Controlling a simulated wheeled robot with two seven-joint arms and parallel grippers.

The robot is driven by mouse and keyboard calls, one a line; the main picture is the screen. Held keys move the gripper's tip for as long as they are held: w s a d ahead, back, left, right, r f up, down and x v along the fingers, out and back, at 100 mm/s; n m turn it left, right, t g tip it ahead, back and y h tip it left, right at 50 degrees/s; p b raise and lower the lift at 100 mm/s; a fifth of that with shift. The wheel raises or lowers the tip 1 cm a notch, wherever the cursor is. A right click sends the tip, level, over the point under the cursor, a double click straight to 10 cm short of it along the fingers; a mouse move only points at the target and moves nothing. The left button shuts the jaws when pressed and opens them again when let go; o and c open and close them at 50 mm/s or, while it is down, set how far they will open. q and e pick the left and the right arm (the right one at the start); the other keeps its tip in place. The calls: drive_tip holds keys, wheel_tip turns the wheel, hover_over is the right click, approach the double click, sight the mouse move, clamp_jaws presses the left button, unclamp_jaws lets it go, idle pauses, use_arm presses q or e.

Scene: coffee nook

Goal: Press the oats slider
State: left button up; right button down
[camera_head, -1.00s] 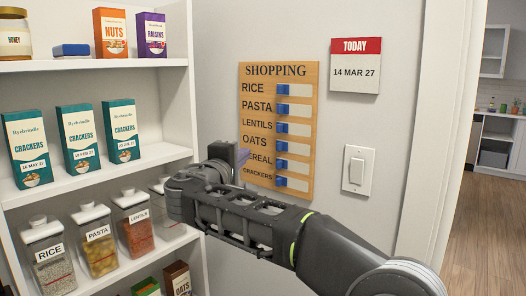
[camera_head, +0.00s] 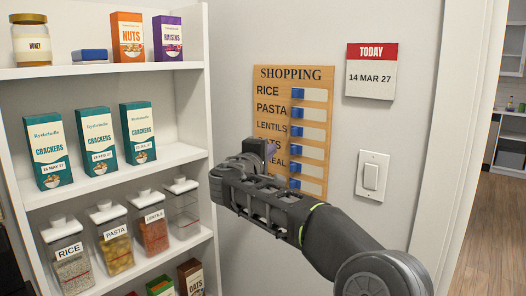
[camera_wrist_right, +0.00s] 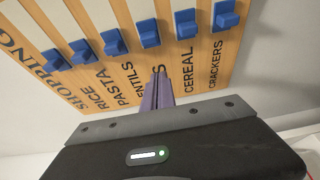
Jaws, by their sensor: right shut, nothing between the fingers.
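The wooden SHOPPING board (camera_head: 318,81) hangs on the wall with a column of blue sliders beside item labels. The oats slider (camera_head: 295,148) is fourth from the top, at the left end of its white slot, level with the others. In the right wrist view the oats slider (camera_wrist_right: 149,33) shows just beyond the fingertips. My right gripper (camera_head: 271,149) is shut and empty, its purple fingers (camera_wrist_right: 158,88) over the OATS label area, left of the slider in the head view. Contact with the board cannot be told. The gripper partly hides the lower labels. My left gripper is not in view.
The lentils slider (camera_head: 296,131) and cereal slider (camera_head: 294,166) sit close above and below. A light switch (camera_head: 371,175) and a calendar (camera_head: 371,70) are on the wall to the right. A shelf (camera_head: 120,182) with boxes and jars stands at left.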

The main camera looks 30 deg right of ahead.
sight(301, 150)
drive_tip(key=shift+s+d, duration=1)
drive_tip(key=shift+s, duration=0.15)
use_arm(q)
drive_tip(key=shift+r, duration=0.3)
use_arm(e)
drive_tip(key=shift+s, duration=0.4)
